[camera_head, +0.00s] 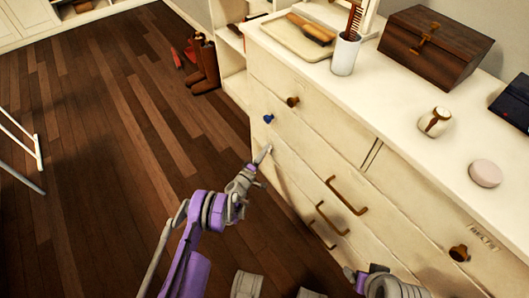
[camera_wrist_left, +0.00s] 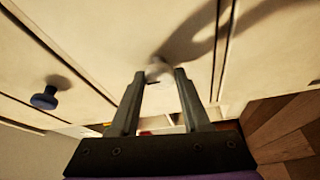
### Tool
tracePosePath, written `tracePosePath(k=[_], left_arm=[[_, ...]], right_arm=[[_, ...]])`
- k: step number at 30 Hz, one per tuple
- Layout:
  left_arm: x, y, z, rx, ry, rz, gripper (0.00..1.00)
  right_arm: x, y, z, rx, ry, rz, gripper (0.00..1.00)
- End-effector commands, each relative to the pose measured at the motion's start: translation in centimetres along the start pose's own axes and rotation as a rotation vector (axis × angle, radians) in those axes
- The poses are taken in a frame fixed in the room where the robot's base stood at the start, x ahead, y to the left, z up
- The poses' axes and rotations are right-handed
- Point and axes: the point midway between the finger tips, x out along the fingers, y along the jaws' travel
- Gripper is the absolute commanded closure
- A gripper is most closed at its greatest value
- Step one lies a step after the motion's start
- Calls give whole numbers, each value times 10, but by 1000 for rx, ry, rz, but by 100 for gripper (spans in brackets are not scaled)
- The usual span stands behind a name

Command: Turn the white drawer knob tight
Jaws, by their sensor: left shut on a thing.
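The white drawer knob (camera_wrist_left: 157,68) sits on the cream drawer front, between the tips of my left gripper (camera_wrist_left: 160,78) in the left wrist view. The fingers are closed in on its two sides, and the gripper's shadow falls on the drawer front. In the head view my left gripper (camera_head: 263,155) reaches the front of the dresser (camera_head: 300,150) below the blue knob, and its tips largely hide the white knob. Part of my right arm shows at the bottom of the head view; its gripper (camera_head: 352,277) is too small and partly hidden to read.
A blue knob (camera_head: 268,118) and a brown knob (camera_head: 292,101) are above the white one. Bronze bar handles (camera_head: 345,196) stick out to the right. A cup with a comb (camera_head: 345,54), a wooden box (camera_head: 435,45) and a jar (camera_head: 435,121) stand on top. Wood floor lies left.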

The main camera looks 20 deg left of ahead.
Motion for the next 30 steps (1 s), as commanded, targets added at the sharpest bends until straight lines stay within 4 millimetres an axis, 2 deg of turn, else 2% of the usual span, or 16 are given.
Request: tracePosePath(k=[12,13,17,18,26,30], left_arm=[[0,0,1,8,-2,3,100],[0,0,1,8,-2,3,50],[0,0,1,7,-2,3,26],[0,0,0,7,-1,3,24],[0,0,0,7,-1,2,24],[-11,0,0,6,0,2,24]], right_arm=[[0,0,0,0,0,0,24],[0,0,0,0,0,0,24],[0,0,0,0,0,0,24],[0,0,0,0,0,0,24],[0,0,0,0,0,0,24],[-2,0,0,0,-1,0,24]])
